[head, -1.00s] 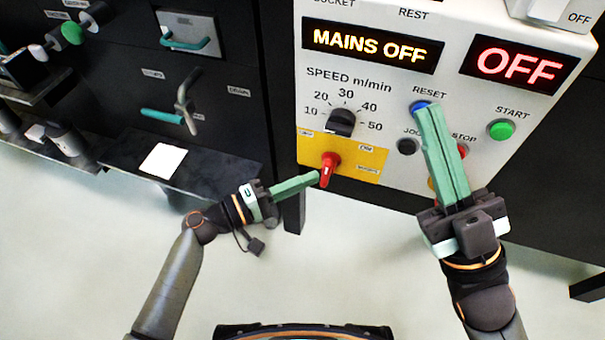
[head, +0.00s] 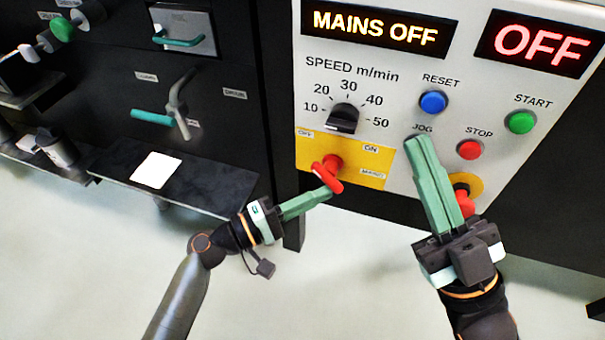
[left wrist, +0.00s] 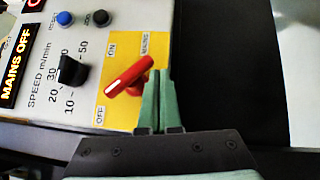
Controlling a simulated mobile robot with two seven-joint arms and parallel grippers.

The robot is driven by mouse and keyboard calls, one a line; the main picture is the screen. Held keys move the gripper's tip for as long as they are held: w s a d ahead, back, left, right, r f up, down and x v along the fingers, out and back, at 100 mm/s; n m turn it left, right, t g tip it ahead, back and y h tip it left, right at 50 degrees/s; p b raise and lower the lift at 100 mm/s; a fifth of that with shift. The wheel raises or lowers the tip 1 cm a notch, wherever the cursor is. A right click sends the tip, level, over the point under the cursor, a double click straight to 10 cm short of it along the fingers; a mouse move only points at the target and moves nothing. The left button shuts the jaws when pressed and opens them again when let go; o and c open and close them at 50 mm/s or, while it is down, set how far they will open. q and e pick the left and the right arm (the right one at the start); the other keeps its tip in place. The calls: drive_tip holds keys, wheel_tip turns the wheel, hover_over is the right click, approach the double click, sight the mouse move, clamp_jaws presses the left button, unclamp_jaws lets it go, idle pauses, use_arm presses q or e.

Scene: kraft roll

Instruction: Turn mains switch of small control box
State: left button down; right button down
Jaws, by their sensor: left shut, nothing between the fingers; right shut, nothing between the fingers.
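The small control box (head: 388,90) shows "MAINS OFF" on its display (head: 377,28). The red mains switch (head: 328,172) sits on a yellow plate (head: 374,166) low on the box, its handle slanting down to the right. It also shows in the left wrist view (left wrist: 130,77), with OFF and ON labels beside it. My left gripper (head: 325,194) is shut, its fingertips at the lower end of the red handle, seemingly touching it. My right gripper (head: 417,142) is shut and empty in front of the box, near the JOG label, partly covering the emergency-stop area.
A speed knob (head: 343,118), blue reset button (head: 433,102), red stop button (head: 470,149) and green start button (head: 520,122) surround the switch. A dark shelf with a white sheet (head: 157,169) lies left. Pale floor below is free.

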idle(0.8)
use_arm(q)
drive_tip(key=v, duration=1.2)
drive_tip(key=shift+p, duration=0.4)
drive_tip(key=shift+s+a, duration=0.15)
